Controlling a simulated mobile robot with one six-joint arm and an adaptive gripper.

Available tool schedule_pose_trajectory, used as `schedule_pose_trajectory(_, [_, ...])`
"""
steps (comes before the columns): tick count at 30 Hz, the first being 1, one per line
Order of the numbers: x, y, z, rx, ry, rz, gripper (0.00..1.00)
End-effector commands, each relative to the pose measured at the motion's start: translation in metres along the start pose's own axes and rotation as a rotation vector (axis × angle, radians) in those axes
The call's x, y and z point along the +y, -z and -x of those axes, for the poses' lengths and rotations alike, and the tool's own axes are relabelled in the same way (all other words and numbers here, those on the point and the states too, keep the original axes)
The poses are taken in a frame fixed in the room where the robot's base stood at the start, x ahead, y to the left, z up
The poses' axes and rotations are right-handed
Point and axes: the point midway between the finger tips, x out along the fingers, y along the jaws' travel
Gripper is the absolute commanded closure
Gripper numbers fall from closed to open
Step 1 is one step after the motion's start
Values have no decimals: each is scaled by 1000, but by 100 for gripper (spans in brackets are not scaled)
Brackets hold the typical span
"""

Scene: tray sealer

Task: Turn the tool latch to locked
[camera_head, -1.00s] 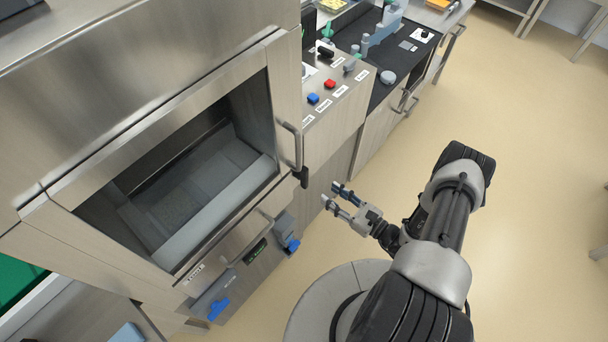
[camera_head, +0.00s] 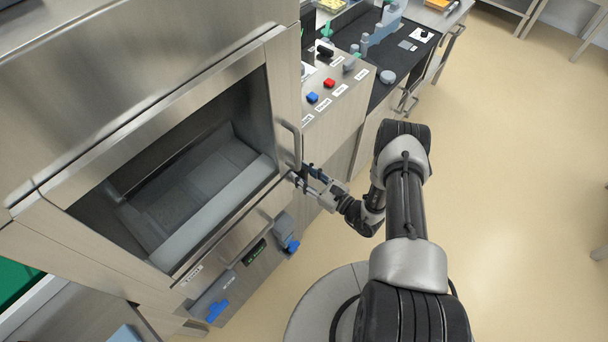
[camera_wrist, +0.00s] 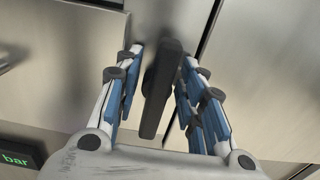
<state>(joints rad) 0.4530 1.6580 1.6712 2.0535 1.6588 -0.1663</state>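A black latch handle (camera_wrist: 160,92), which looks like the tool latch, stands out from the steel front in the wrist view, close to a vertical panel seam. It points toward the camera and slightly down. My gripper (camera_head: 303,175) is at the lower right corner of the sealer's opening in the head view. Its fingers are open, one on each side of the handle, with visible gaps in the wrist view. In the head view the gripper mostly hides the handle. I cannot read a locked mark.
A vertical bar handle (camera_head: 291,143) is just above my gripper. Two blue-handled fittings (camera_head: 287,238) (camera_head: 217,310) sit on the lower front. A green "bar" display (camera_wrist: 18,160) is at lower left in the wrist view.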

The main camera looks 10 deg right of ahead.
Motion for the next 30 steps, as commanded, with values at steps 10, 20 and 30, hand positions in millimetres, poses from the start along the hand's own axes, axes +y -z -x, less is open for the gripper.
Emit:
schedule_pose_trajectory(10, [0,0,0,0,0,0,85])
schedule_pose_trajectory(20, [0,0,0,0,-1,-8,96])
schedule_pose_trajectory(30, [-2,2,0,0,-1,-147,96])
